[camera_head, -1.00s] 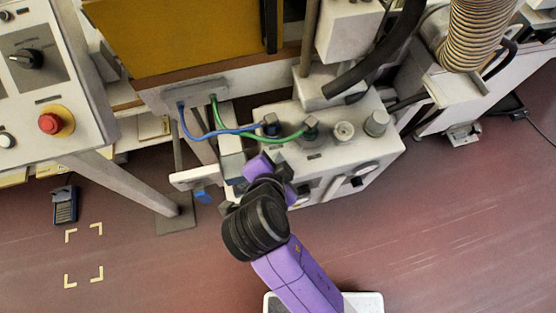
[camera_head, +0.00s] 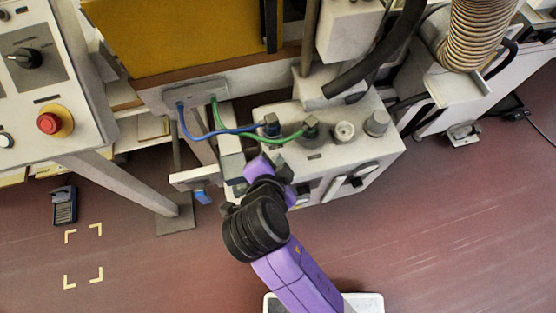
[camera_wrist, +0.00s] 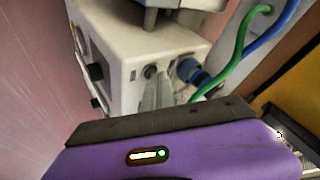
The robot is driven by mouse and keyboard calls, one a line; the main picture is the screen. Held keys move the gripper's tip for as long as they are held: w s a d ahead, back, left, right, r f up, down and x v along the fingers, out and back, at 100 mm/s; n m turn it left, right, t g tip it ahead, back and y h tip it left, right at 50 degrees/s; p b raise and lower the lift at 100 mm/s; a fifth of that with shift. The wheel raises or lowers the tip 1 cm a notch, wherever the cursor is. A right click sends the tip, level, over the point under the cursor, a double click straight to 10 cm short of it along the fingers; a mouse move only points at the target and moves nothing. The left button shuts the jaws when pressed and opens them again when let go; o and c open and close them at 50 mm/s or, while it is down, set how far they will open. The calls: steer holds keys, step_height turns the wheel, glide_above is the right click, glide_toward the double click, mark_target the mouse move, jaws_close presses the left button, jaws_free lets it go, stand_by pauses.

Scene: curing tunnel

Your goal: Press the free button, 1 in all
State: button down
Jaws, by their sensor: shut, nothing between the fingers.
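The light grey control box (camera_head: 385,148) stands near the middle of the head view. Its top has two plugged sockets, with a green cable (camera_head: 285,141) and a blue cable (camera_head: 222,131), and two round fittings (camera_head: 343,131). Its front face has dark knobs and handles. I cannot tell which fitting is the free button; my arm hides part of the front. My gripper (camera_head: 284,172) is at the box's left end, its tips unclear. In the wrist view, the narrow grey fingers (camera_wrist: 158,94) are together, near a dark round fitting (camera_wrist: 150,72) and a blue plug (camera_wrist: 190,71). Contact is unclear.
A slanted panel with a red mushroom button (camera_head: 49,123) and a dark rotary knob stands at the left. A dark hose (camera_head: 385,50) hangs over the box. A bracket with a blue part (camera_head: 202,196) is left of my gripper.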

stand_by(0.4)
steer(key=shift+r+p, duration=0.75)
steer(key=shift+p, duration=0.1)
step_height(320, 180, up, 5)
steer(key=p, duration=0.4)
steer(key=shift+r+p, duration=0.1)
steer(key=shift+p, duration=0.25)
stand_by(0.4)
